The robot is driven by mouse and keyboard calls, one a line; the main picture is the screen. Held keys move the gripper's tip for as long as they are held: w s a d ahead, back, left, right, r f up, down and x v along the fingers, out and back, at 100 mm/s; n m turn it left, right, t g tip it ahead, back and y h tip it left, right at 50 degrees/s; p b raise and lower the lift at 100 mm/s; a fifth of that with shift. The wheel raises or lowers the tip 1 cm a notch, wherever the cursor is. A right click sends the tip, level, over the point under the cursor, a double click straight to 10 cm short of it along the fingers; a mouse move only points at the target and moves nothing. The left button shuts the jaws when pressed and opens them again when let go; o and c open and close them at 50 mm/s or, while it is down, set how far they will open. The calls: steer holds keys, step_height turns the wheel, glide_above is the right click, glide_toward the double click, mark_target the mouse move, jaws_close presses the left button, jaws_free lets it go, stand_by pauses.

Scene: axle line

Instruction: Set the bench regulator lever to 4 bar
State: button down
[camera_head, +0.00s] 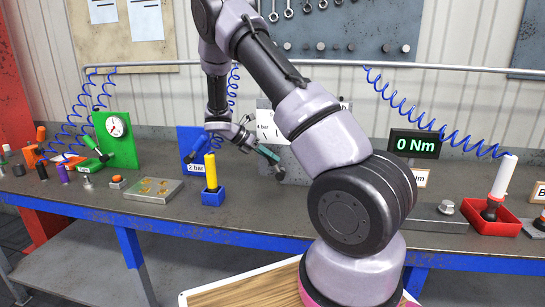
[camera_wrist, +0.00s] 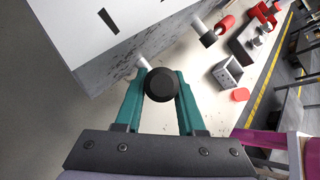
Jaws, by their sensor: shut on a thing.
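The regulator lever ends in a round black knob (camera_wrist: 161,85), with part of a pale shaft (camera_wrist: 143,63) showing behind it. My gripper (camera_wrist: 160,80) has its teal fingers shut on the knob, one on each side. In the head view my gripper (camera_head: 268,154) is at a grey panel (camera_head: 293,170) at the back of the bench, partly hidden by my arm. A "4 bar" label (camera_head: 265,128) is on the panel's upper left. A "2 bar" label (camera_head: 196,168) stands lower left, by a blue panel (camera_head: 188,138). The lever's exact angle cannot be told.
A green panel with a round gauge (camera_head: 116,127) stands at the left. A yellow-handled tool in a blue holder (camera_head: 213,197) stands in front of my gripper. A "0 Nm" display (camera_head: 415,144) and a red tray (camera_head: 490,226) are at the right. Blue coiled hoses hang above the bench.

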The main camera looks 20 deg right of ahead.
steer(key=shift+a, duration=0.1)
stand_by(0.3)
steer(key=c, duration=0.5)
jaws_free()
steer(key=shift+a, duration=0.1)
steer(key=v, duration=1)
steer(key=shift+a+r, duration=0.2)
steer(key=shift+a, duration=0.05)
steer(key=shift+w, duration=0.1)
